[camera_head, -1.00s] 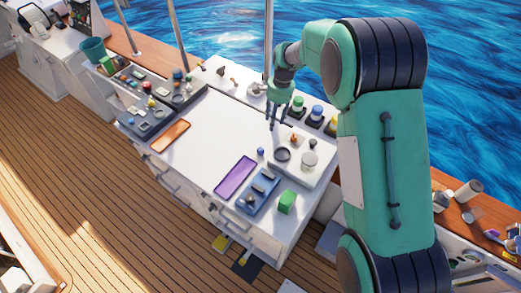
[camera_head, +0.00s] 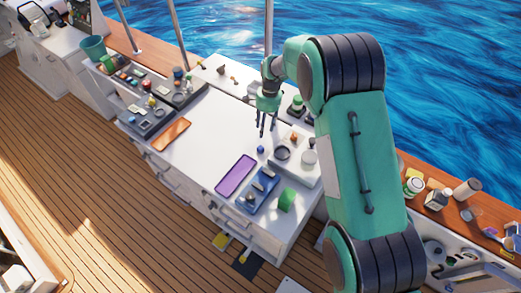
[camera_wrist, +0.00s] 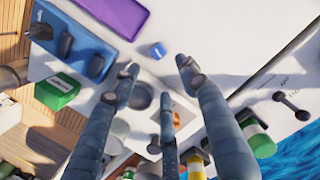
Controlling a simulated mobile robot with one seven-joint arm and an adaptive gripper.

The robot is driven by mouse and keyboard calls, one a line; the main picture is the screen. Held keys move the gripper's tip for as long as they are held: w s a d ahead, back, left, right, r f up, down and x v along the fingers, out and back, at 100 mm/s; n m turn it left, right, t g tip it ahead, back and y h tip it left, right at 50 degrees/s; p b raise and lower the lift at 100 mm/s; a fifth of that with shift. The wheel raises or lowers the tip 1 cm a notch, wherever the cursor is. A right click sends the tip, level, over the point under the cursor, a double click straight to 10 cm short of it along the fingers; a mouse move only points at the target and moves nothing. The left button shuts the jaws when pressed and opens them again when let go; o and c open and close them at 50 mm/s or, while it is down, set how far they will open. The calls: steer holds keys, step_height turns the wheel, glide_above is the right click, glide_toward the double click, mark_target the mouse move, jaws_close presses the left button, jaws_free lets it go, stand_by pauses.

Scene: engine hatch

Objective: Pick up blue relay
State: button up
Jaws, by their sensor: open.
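The blue relay (camera_head: 260,149) is a small blue block on the white worktop, between the purple tray and the white raised panel. In the wrist view the blue relay (camera_wrist: 157,50) lies on the bare white surface, beyond the fingertips and roughly centred between the two upper fingers. My gripper (camera_head: 266,131) hangs above the worktop, close to the relay and pointing down. In the wrist view my gripper (camera_wrist: 157,75) has its fingers spread, with nothing between them. The fingers look apart from the relay.
A purple tray (camera_head: 236,175), a blue tray (camera_head: 258,205) and a green block (camera_head: 287,199) are nearby. The white raised panel (camera_head: 312,178) bears a dark ring and a round part. Green-topped jars (camera_head: 298,103) stand behind. The worktop left of my gripper is clear.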

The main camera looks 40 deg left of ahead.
glide_above(261, 148)
steer(key=w, duration=0.1)
steer(key=f, duration=0.6)
steer(key=shift+w+a+f+p, duration=0.15)
steer(key=shift+w+f+p, duration=0.05)
steer(key=shift+f+p, duration=0.1)
steer(key=shift+s+f+p, duration=0.2)
steer(key=shift+s+f, duration=0.05)
steer(key=shift+f, duration=0.5)
steer(key=shift+s+f+p, duration=0.2)
steer(key=shift+f, duration=0.55)
steer(key=shift+s+f, duration=0.1)
steer(key=shift+f, duration=0.9)
steer(key=c, duration=1)
